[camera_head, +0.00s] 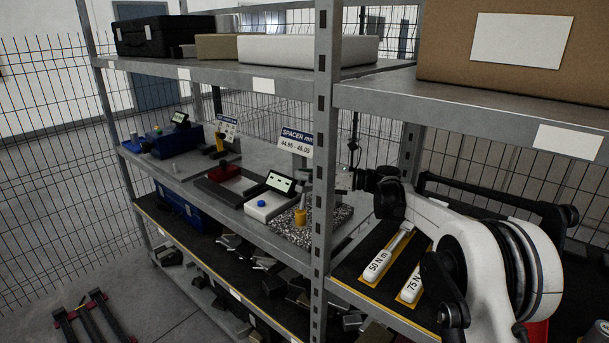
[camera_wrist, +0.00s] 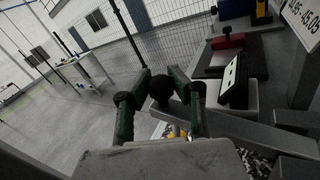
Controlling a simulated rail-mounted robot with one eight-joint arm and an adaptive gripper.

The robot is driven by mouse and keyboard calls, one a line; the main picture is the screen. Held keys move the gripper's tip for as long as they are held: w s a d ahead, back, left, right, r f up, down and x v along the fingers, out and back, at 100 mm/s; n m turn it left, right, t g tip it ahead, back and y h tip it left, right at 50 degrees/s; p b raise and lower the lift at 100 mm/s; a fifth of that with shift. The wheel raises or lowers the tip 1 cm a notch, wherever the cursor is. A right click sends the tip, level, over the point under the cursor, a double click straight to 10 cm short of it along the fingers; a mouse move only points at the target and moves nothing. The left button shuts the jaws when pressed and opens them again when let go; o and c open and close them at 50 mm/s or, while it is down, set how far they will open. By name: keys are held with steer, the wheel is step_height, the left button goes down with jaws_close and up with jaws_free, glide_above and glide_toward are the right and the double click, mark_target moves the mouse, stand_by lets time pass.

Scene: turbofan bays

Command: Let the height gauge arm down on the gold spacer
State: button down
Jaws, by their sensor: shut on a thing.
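My gripper (camera_wrist: 160,95) has its green fingers shut on a round black knob (camera_wrist: 161,85) in the wrist view. The knob appears to belong to the height gauge arm (camera_wrist: 238,128), a grey bar running to the right; the join is partly hidden. The gold spacer (camera_head: 300,216) stands upright on the speckled granite plate (camera_head: 318,236) in the head view. A little yellow of it (camera_wrist: 175,134) shows below my fingers in the wrist view. The post hides part of the gauge in the head view, so I cannot tell whether arm and spacer touch.
A white readout unit (camera_head: 268,206) with a tilted screen stands left of the plate. A spacer sign (camera_head: 297,141) stands behind. The grey shelf post (camera_head: 323,130) rises in front. A blue box (camera_head: 174,139) sits farther left.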

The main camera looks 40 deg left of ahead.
mark_target(311, 183)
steer(key=shift+w, duration=0.1)
steer(key=shift+w+r+m+b, duration=0.25)
steer(key=shift+m+b, duration=0.05)
steer(key=shift+b, duration=0.1)
steer(key=shift+w+r+m+y+b, duration=0.85)
steer(key=shift+w+r+m, duration=0.45)
steer(key=shift+r, duration=0.2)
steer(key=c, duration=1.5)
jaws_free()
steer(key=shift+o, duration=0.2)
steer(key=v, duration=1.2)
